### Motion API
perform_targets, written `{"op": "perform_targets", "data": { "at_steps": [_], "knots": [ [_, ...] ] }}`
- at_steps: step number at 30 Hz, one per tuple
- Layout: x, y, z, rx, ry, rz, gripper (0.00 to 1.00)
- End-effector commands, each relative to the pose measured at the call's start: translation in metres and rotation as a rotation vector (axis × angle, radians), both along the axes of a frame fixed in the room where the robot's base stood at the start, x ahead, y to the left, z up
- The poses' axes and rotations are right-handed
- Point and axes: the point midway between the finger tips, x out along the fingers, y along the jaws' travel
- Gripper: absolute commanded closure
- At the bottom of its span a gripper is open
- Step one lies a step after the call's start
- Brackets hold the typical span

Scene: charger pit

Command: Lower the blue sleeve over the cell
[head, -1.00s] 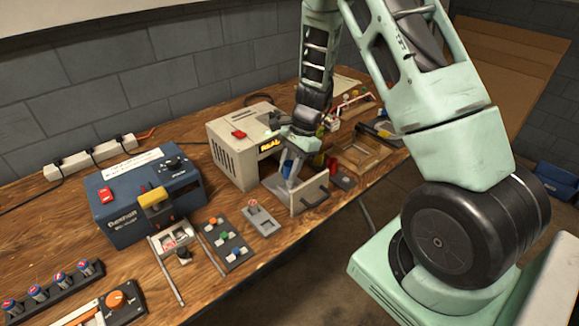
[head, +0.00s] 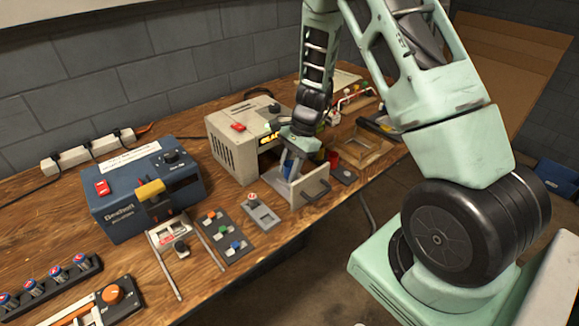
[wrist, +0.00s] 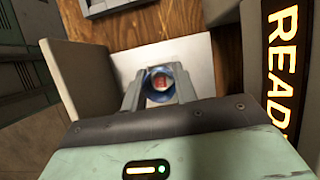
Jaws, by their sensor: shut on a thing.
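My gripper (head: 291,168) is shut on the blue sleeve (wrist: 150,95), above the pulled-out drawer (head: 311,190) of the beige charger. In the wrist view the two fingers (wrist: 158,90) hold the sleeve's sides, and I look down through its opening. The red and white top of the cell (wrist: 161,82) shows inside the ring, roughly centred. I cannot tell how far down the sleeve sits around the cell. In the head view my gripper hides most of the sleeve and all of the cell.
The beige charger (head: 228,158) with a lit display (wrist: 283,70) stands close beside my gripper. The drawer's upright front panel (wrist: 85,75) is on the other side. A red cup (head: 333,159), a wooden tray (head: 362,150) and a blue unit (head: 130,205) stand nearby.

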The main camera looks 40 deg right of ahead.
Motion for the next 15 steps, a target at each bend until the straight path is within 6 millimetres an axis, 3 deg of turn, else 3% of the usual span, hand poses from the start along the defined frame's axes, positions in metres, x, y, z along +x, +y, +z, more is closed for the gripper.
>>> {"op": "perform_targets", "data": {
  "at_steps": [15],
  "knots": [
    [0.0,0.0,-0.013,0.0,0.0,0.0,0.92]
  ]
}}
